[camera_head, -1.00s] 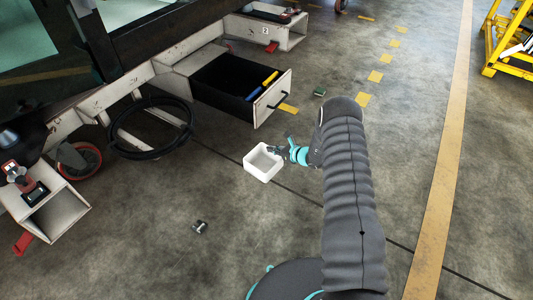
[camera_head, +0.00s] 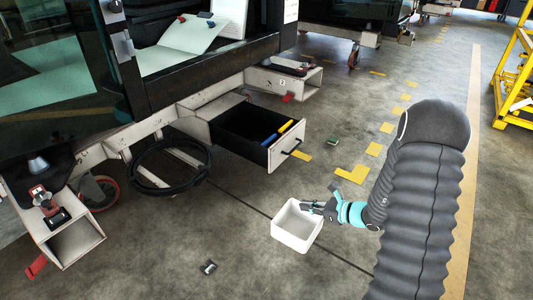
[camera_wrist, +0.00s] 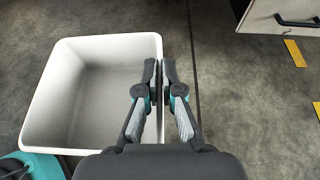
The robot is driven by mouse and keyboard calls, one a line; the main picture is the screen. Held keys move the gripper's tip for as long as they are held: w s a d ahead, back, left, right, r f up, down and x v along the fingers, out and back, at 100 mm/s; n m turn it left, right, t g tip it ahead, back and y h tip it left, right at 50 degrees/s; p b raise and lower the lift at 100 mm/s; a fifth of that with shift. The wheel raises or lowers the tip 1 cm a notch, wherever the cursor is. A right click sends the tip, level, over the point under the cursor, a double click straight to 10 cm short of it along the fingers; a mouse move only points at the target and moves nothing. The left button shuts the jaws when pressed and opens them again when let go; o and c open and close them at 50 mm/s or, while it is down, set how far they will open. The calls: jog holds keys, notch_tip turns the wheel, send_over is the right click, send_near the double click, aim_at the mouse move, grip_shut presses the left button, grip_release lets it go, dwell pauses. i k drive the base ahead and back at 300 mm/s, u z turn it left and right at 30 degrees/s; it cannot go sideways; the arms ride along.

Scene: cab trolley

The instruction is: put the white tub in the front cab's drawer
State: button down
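The white tub (camera_head: 281,232) is empty and upright, and it seems to be held above the floor. My gripper (camera_head: 307,207) is shut on one side wall of it. In the wrist view the tub (camera_wrist: 45,105) fills the left side, and the two fingers (camera_wrist: 160,72) pinch its right wall. The open drawer (camera_head: 285,152) under the cab (camera_head: 185,62) is beyond the tub, up and to the left in the head view. Inside it lie a blue item (camera_head: 269,139) and a yellow item (camera_head: 285,127) near the front. Its front (camera_wrist: 268,14) shows at the wrist view's upper right corner.
A black hose coil (camera_head: 140,180) lies left of the drawer. A small dark object (camera_head: 208,267) and a small green object (camera_head: 332,141) lie on the floor. A yellow rack (camera_head: 510,80) stands at the far right. The floor between tub and drawer is clear.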

aim_at(253, 132)
jog(key=z, duration=0.6)
jog(key=i, duration=1.4)
jog(key=u, duration=0.9)
jog(key=i, duration=0.6)
jog(key=u, duration=1.05)
jog(key=i, duration=0.3)
jog(key=u, duration=0.3)
